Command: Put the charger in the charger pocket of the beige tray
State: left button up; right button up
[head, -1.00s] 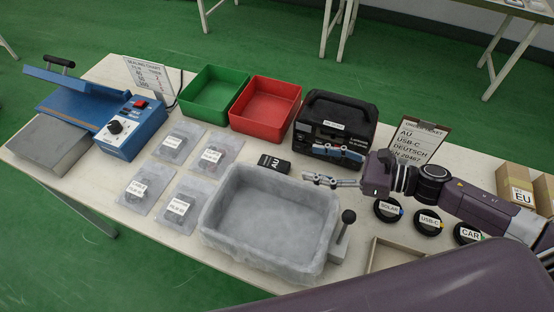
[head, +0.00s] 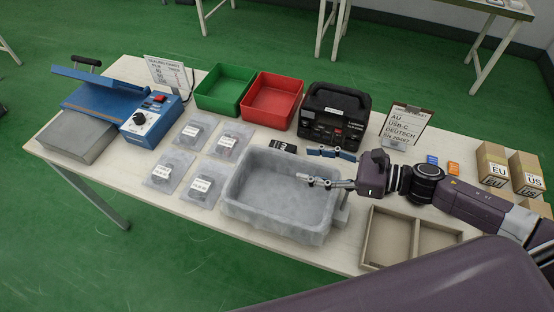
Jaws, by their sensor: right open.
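The beige tray (head: 417,241) lies at the table's front right, with two compartments in view; both look empty, and the arm and my purple body part hide some of its surroundings. A small black item with a white label (head: 283,147) lies behind the grey tub; I cannot tell whether it is the charger. My right gripper (head: 312,167) points left, open with its fingers apart, over the right far part of the grey tub, to the right of the black item. Nothing shows between the fingers. My left gripper is not in view.
The grey tub (head: 236,196) fills the table's middle. Several labelled clear bags (head: 163,172) lie left of it. Green (head: 216,101) and red (head: 264,116) bins, a black case (head: 318,99) and a ticket stand (head: 404,124) stand behind. Brown boxes (head: 491,160) stand at right.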

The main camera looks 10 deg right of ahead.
aim_at(388, 244)
jog(key=k+j, duration=0.9)
